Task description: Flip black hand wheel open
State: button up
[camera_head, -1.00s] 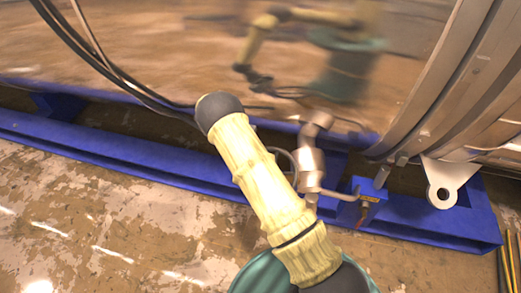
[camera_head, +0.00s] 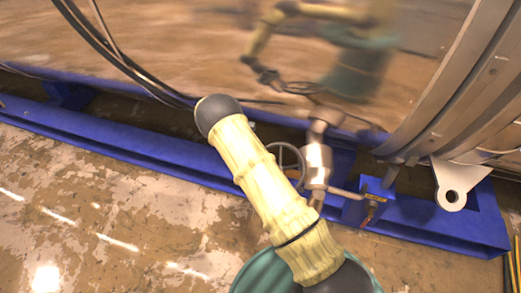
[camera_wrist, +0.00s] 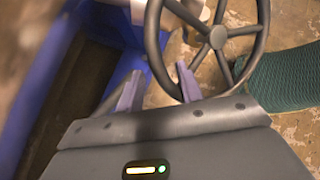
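The black hand wheel (camera_wrist: 218,37) fills the upper middle of the wrist view, with its hub, spokes and most of its rim showing. In the head view only part of its rim (camera_head: 289,147) shows past my forearm, next to a metal valve body (camera_head: 317,163). My gripper (camera_wrist: 158,70) is open, with two purple-grey fingers apart at the wheel's left side. The left part of the rim appears between the fingers in the picture. I cannot tell whether either finger touches it. In the head view my gripper is hidden behind my arm.
A blue frame beam (camera_head: 130,138) runs along the base of the large shiny chamber (camera_head: 190,45). A blue block (camera_head: 367,203) with a pipe stands right of the valve. Black cables (camera_head: 110,55) hang at upper left. The worn floor (camera_head: 100,200) at lower left is clear.

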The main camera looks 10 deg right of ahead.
jog(key=shift+d, duration=0.2)
jog(key=shift+r, duration=0.1)
jog(key=b+v, duration=0.2)
jog(key=v, duration=1.5)
jog(key=shift+s+a, duration=0.15)
jog(key=shift+a, duration=0.1)
jog(key=shift+d, duration=0.1)
